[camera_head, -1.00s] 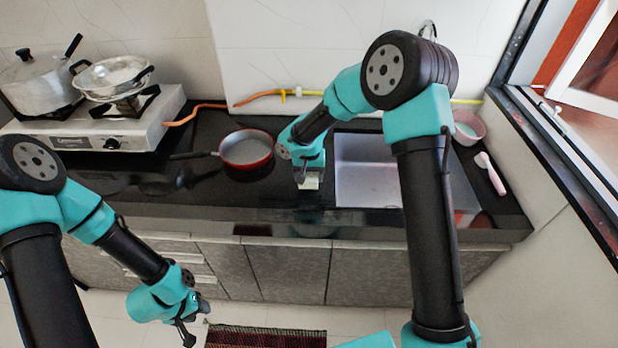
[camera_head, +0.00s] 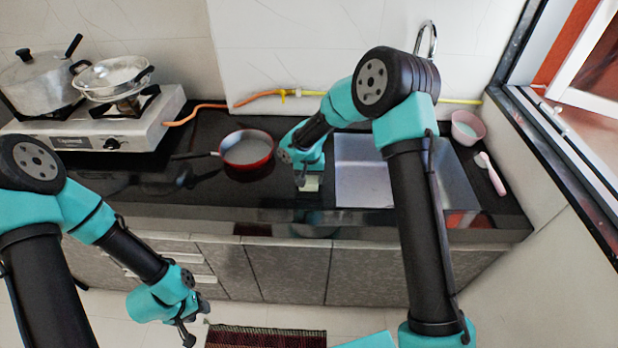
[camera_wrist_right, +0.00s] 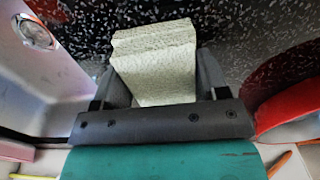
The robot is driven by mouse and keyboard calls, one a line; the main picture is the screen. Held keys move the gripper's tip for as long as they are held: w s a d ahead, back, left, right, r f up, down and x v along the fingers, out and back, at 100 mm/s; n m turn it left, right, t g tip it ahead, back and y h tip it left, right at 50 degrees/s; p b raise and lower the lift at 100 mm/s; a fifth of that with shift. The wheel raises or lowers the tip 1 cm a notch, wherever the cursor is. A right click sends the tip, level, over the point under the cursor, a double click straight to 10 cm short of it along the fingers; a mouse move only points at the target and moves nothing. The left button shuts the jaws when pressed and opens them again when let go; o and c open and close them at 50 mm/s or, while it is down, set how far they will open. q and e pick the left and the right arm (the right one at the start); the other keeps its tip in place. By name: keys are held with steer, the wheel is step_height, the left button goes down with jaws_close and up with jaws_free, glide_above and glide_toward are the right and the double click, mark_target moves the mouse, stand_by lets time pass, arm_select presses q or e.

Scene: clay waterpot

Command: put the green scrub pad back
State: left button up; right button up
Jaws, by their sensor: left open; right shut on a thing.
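The scrub pad (camera_head: 309,185) is a small, pale green block at the front of the black counter, just left of the sink. In the right wrist view the pad (camera_wrist_right: 155,65) looks cream-green and rough, with layered edges at its far end. My right gripper (camera_head: 306,180) points down and is shut on the pad, with one finger on each side of it. I cannot tell whether the pad touches the counter. My left gripper (camera_head: 194,326) is open and empty, low in front of the cabinets, far from the pad.
The metal sink (camera_head: 362,178) lies right of the pad, partly behind my right arm. A red pan (camera_head: 247,150) stands to the left. A pink bowl (camera_head: 467,126) and a pink brush (camera_head: 491,173) are at the far right. A stove (camera_head: 120,128) with pots is at the back left.

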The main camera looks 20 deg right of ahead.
steer(key=shift+f, duration=0.1)
steer(key=o, duration=1)
steer(key=shift+c, duration=0.2)
step_height(320, 180, up, 12)
stand_by(0.4)
